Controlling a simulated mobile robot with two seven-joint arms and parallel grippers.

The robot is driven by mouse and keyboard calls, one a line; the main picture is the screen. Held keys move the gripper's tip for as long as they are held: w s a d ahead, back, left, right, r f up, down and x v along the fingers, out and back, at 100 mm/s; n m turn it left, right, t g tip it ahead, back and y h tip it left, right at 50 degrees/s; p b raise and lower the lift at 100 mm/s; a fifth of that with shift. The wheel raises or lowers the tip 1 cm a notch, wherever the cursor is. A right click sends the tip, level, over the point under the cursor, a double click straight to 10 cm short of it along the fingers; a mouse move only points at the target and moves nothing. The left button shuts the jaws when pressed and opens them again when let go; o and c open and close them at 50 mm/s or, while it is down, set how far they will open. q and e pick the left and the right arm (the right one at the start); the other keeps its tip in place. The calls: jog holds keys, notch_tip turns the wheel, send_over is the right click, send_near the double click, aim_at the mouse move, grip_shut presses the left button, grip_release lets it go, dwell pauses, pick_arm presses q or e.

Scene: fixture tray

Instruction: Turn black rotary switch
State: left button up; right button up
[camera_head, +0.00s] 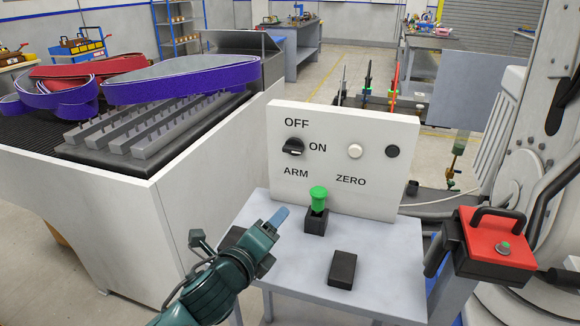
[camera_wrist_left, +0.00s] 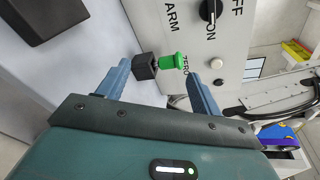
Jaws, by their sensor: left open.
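The black rotary switch (camera_head: 293,147) is on the upper left of a white upright panel (camera_head: 345,112), between the OFF and ARM labels and left of ON. The switch also shows at the top of the left wrist view (camera_wrist_left: 210,11). A pale mark shows on its knob, but I cannot tell exactly where it points. My left gripper (camera_head: 279,217) is below and in front of the switch, apart from it. In the left wrist view the gripper (camera_wrist_left: 157,75) is open, with nothing held between its blue fingers. My right gripper is not in view.
A green-topped plunger on a black block (camera_head: 317,205) stands close beyond my left gripper. A black block (camera_head: 342,268) lies on the grey table (camera_head: 390,290). A white button (camera_head: 354,151) is right of the switch. A red-topped box (camera_head: 495,244) is at right.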

aim_at(291, 151)
pick_arm(q)
jog(key=w+r+m+t+b, duration=0.35)
jog(key=r+m, duration=0.45)
jog(key=m, duration=0.3)
jog(key=shift+g, duration=0.35)
jog(key=x, duration=1.3)
jog(key=shift+w+f, duration=0.15)
jog(key=shift+w, duration=0.15)
jog(key=shift+c, duration=0.3)
jog(key=c, duration=0.9)
